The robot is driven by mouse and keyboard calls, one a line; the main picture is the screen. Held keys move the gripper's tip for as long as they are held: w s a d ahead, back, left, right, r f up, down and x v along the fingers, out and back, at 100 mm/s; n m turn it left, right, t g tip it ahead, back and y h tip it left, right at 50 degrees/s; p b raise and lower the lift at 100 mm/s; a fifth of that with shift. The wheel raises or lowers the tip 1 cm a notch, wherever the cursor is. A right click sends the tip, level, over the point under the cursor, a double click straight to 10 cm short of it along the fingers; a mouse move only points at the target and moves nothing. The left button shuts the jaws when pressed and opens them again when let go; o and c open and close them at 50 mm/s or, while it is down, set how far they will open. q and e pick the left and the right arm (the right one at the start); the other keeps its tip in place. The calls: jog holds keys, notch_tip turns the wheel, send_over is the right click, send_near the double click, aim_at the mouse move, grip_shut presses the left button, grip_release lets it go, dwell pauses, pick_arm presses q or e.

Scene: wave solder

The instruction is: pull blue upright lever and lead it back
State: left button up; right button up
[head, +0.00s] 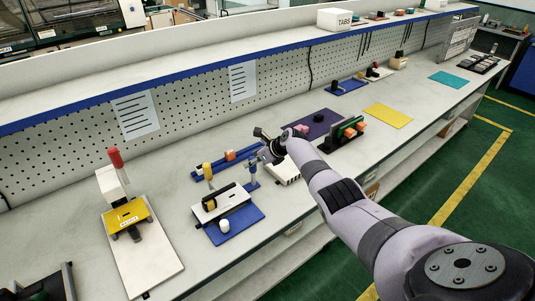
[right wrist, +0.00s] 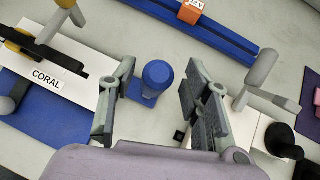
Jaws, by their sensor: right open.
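The blue upright lever (head: 252,173) stands on the bench beside the white fixture labelled CORAL. In the right wrist view the blue lever (right wrist: 154,80) is seen from above, its rounded top between my two spread fingers. My right gripper (head: 266,153) is over the bench at the lever; in its own wrist view the gripper (right wrist: 158,68) is open, with visible gaps on both sides of the lever. No contact shows. My left gripper is not in view.
The CORAL fixture (right wrist: 58,62) is close on the left, and a white device with a grey handle (right wrist: 262,75) on the right. A blue rail (head: 230,161) with an orange block lies behind. A yellow fixture with a red-topped handle (head: 115,158) stands farther left.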

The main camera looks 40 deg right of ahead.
jog(key=v, duration=1)
jog(key=shift+s, duration=0.2)
